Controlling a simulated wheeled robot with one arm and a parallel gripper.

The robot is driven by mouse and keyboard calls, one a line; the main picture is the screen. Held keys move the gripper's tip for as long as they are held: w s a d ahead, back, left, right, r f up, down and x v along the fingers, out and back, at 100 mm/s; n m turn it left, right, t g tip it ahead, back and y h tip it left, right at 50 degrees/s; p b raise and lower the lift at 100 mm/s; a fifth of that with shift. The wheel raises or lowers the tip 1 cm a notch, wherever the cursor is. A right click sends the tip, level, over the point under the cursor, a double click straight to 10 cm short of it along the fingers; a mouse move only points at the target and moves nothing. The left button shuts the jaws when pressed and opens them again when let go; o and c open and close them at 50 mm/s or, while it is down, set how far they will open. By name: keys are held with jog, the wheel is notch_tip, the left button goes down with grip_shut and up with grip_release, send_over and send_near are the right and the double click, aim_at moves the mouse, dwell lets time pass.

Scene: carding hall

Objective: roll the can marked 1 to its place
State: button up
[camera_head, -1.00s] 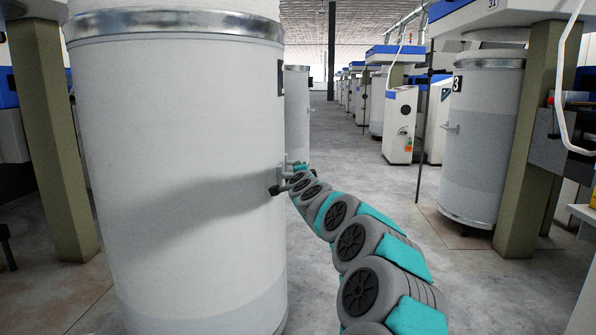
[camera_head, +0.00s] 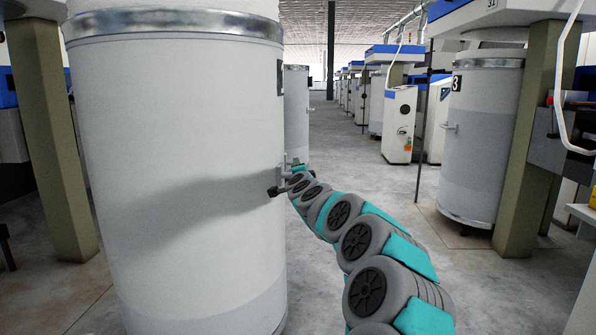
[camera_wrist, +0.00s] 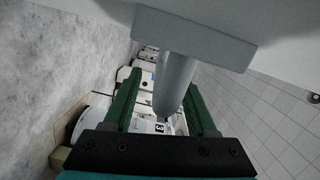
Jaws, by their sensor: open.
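A large pale grey can (camera_head: 180,170) with a metal rim stands upright close on the left in the head view. A dark number plate (camera_head: 281,77) shows edge-on at its right side; its number cannot be read. My gripper (camera_head: 286,182) is at the handle on the can's right side. In the wrist view my gripper (camera_wrist: 163,88) is open, with its green fingers on either side of the grey handle bar (camera_wrist: 176,82). I cannot tell whether either finger touches the bar. The can's wall (camera_wrist: 285,30) fills the top of the wrist view.
A can marked 3 (camera_head: 480,150) stands at right beside an olive post (camera_head: 530,140). Another can (camera_head: 297,105) stands behind the large one. An olive post (camera_head: 55,140) is at left. Grey floor (camera_head: 350,140) is open down the aisle, with machines along its right.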

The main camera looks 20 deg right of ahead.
jog(key=v, duration=0.7)
jog(key=shift+p, duration=0.3)
